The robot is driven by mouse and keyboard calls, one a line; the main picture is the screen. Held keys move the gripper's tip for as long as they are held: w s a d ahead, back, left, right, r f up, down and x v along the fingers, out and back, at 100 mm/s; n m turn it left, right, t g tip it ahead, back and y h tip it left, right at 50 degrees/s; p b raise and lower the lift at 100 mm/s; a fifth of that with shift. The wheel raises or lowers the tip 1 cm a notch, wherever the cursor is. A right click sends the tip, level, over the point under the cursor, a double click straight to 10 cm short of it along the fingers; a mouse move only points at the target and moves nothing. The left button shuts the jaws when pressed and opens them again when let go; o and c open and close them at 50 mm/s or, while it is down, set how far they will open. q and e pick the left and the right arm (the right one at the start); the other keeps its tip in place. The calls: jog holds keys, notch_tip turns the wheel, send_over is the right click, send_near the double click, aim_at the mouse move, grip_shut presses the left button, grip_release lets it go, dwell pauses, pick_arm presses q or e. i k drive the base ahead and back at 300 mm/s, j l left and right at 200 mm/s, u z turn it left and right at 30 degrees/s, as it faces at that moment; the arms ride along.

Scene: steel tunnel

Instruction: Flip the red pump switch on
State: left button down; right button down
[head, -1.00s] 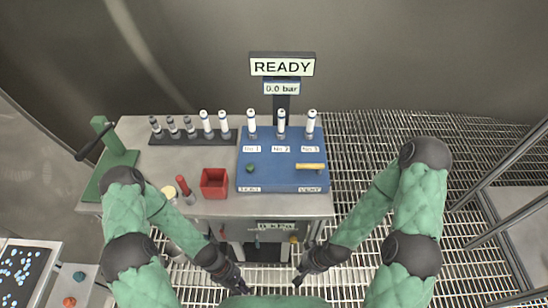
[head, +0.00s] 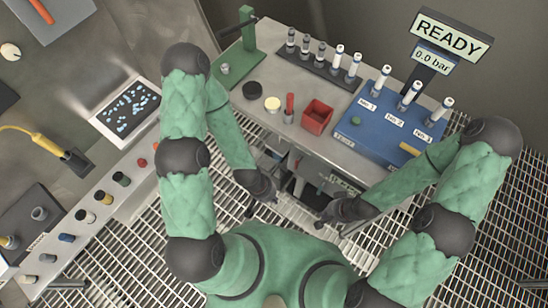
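No part is clearly readable as the red pump switch. A small orange-red knob (head: 142,162) sits at the far end of the left console, but I cannot read any label by it. The sign (head: 449,37) reads READY, and the display (head: 434,60) below it reads 0.0 bar. My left gripper (head: 250,208) hangs in front of the steel bench, below its top, touching no visible control. My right gripper (head: 320,224) hangs to its right, also in front of the bench. Both look empty; their finger openings are too small and dark to judge.
The steel bench (head: 262,62) carries a blue panel (head: 373,143) with white-capped vials, a red box (head: 317,117), a red-handled tool (head: 290,107) and a green press (head: 249,35). Grating covers the floor.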

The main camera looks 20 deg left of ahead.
aim_at(297, 162)
jog(key=u, duration=0.25)
jog(key=j+z, duration=0.3)
jog(key=j, duration=0.15)
jog(key=k+j+z, duration=0.1)
jog(key=j+z, duration=0.2)
jog(key=k+j+z, duration=0.15)
jog(key=j+z, duration=0.15)
jog(key=j, duration=0.25)
